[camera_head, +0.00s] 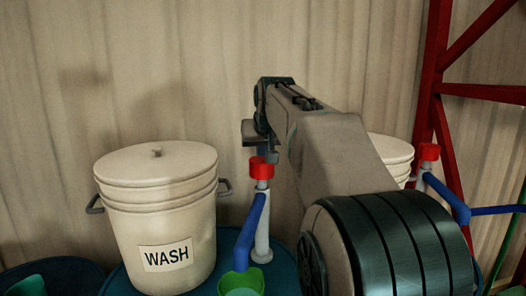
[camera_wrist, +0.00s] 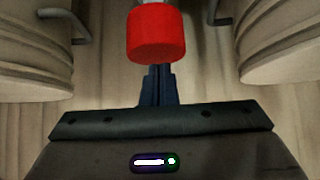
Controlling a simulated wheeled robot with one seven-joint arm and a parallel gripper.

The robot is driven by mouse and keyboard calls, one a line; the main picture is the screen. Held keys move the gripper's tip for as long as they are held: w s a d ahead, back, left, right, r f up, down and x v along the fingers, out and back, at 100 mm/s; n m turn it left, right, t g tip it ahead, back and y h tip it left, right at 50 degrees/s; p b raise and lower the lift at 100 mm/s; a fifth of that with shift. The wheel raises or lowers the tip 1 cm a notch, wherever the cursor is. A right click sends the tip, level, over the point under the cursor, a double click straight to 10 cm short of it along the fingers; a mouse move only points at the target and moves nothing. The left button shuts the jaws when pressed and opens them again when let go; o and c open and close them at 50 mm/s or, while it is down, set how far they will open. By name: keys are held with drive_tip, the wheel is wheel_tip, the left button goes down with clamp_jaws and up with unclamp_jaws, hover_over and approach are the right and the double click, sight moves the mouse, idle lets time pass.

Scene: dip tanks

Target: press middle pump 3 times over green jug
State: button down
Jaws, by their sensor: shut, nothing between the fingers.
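The middle pump has a red cap (camera_head: 262,168), a white post (camera_head: 262,225) and a blue spout (camera_head: 248,228) pointing down to the left. The green jug (camera_head: 240,284) stands under the spout, cut by the lower picture edge. My gripper (camera_head: 266,154) is shut and empty, pointing down just above the red cap. In the wrist view the red cap (camera_wrist: 156,35) appears just beyond the shut fingertips (camera_wrist: 158,78). I cannot tell whether they touch it.
A lidded white bucket marked WASH (camera_head: 160,220) stands left of the pump. Another white bucket (camera_head: 392,150) is partly behind my arm. A second red-capped pump (camera_head: 429,153) with a blue spout and a red frame (camera_head: 432,90) are at right. Another green jug (camera_head: 28,286) is at lower left.

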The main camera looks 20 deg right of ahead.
drive_tip(key=b+v, duration=0.1)
drive_tip(key=v, duration=0.9)
idle(0.7)
